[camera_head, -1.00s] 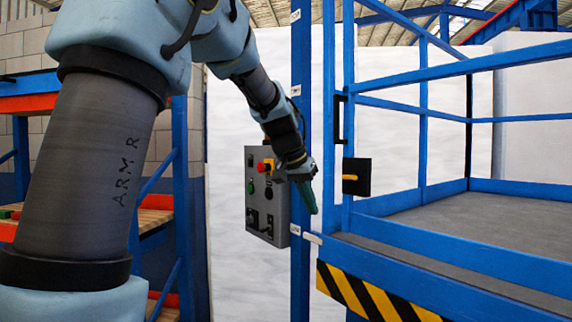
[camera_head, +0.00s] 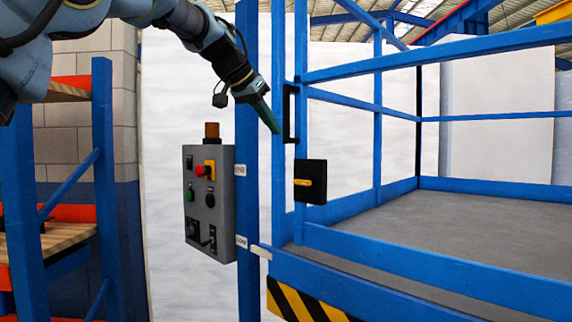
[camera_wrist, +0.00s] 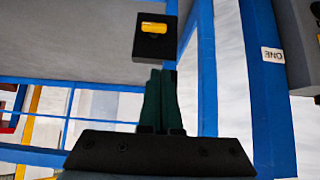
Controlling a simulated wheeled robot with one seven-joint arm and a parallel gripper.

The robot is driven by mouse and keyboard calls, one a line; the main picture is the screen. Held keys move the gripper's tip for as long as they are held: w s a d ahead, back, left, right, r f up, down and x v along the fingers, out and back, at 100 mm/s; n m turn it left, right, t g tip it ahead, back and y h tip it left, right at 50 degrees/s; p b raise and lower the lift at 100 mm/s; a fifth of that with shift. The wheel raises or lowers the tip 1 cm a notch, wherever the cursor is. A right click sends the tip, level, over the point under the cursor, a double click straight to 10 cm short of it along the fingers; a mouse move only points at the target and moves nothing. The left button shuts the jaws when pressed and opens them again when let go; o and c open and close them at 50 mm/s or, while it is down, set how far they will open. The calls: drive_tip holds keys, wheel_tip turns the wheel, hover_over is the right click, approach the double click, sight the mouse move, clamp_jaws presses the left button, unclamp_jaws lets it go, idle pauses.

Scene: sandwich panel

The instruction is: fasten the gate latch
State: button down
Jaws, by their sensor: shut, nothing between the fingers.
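The gate latch is a black square plate with a yellow handle (camera_head: 310,183) on the blue gate post in the head view. The handle lies about horizontal. The latch also shows in the wrist view (camera_wrist: 154,38), just beyond my fingertips. My gripper (camera_head: 270,122) has dark green fingers, shut and empty. It is above and left of the latch, beside the black vertical pull handle (camera_head: 289,113). In the wrist view the shut fingers (camera_wrist: 160,85) point toward the latch, and I cannot tell the exact gap.
A grey control box (camera_head: 209,200) with buttons and an amber lamp is fixed to the blue post (camera_head: 247,70) left of the gate. Blue rails (camera_head: 440,60) enclose a grey platform (camera_head: 420,225). Blue shelving (camera_head: 105,150) stands at the left.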

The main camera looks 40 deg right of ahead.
drive_tip(key=p, duration=0.3)
hover_over(300, 179)
drive_tip(key=a, duration=0.3)
wheel_tip(300, 179, down, 7)
drive_tip(key=shift+s+f, duration=0.1)
drive_tip(key=shift+f, duration=1.95)
